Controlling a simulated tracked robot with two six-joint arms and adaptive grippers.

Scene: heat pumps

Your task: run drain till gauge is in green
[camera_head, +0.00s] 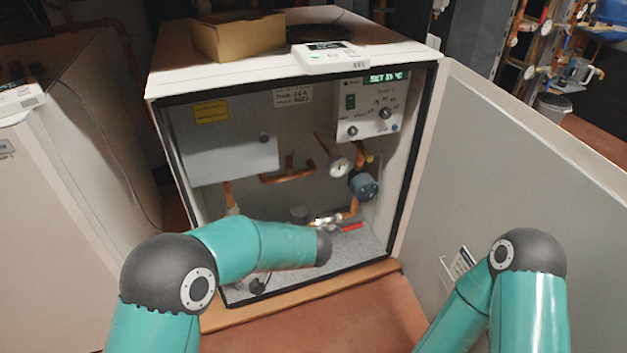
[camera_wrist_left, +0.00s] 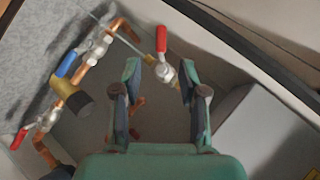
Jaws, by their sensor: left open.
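The round white gauge (camera_head: 340,167) is on the copper pipes inside the open heat pump cabinet; its needle and any green band are too small to read. A red valve handle (camera_head: 350,227) shows low in the cabinet at the right. In the left wrist view, a red-handled valve (camera_wrist_left: 162,42) lies just beyond my left gripper (camera_wrist_left: 160,80). The gripper is open, its fingertips either side of the valve's metal body, with no clear contact. Another red handle (camera_wrist_left: 18,139) and a blue handle (camera_wrist_left: 67,63) sit on pipes at the left. Which valve is the drain is unclear. My right gripper is out of view.
The cabinet door (camera_head: 530,170) stands open at the right. A control box (camera_head: 370,108) reading "SET 35 °C" is at the upper right inside. A cardboard box (camera_head: 238,38) and a white controller (camera_head: 330,57) rest on top. A second white unit (camera_head: 50,190) stands at left.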

